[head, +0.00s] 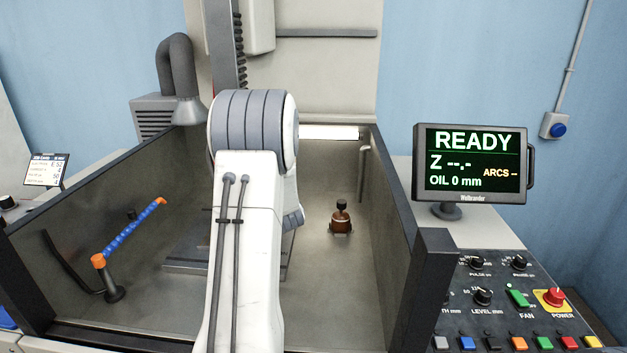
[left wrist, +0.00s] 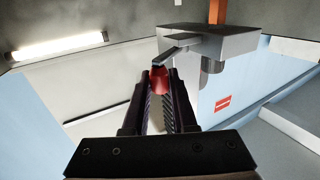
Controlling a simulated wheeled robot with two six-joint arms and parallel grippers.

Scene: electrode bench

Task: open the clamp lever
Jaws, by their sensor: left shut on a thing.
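In the left wrist view, my left gripper (left wrist: 160,84) is shut on the red knob (left wrist: 161,77) of the clamp lever. A dark flat lever arm (left wrist: 176,46) runs beside the knob, in front of the grey clamp block (left wrist: 215,40). Much of the knob is hidden between the fingers. In the head view, a white and grey arm of mine covers the middle of the tank, and it hides the gripper, the lever and the clamp. My right gripper is not in view.
The open tank has a dark right wall (head: 395,240). A blue coolant hose (head: 135,228) stands at left, and a small brown fitting (head: 341,222) sits on the tank floor. The monitor (head: 472,165) reads READY above the control panel (head: 500,300).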

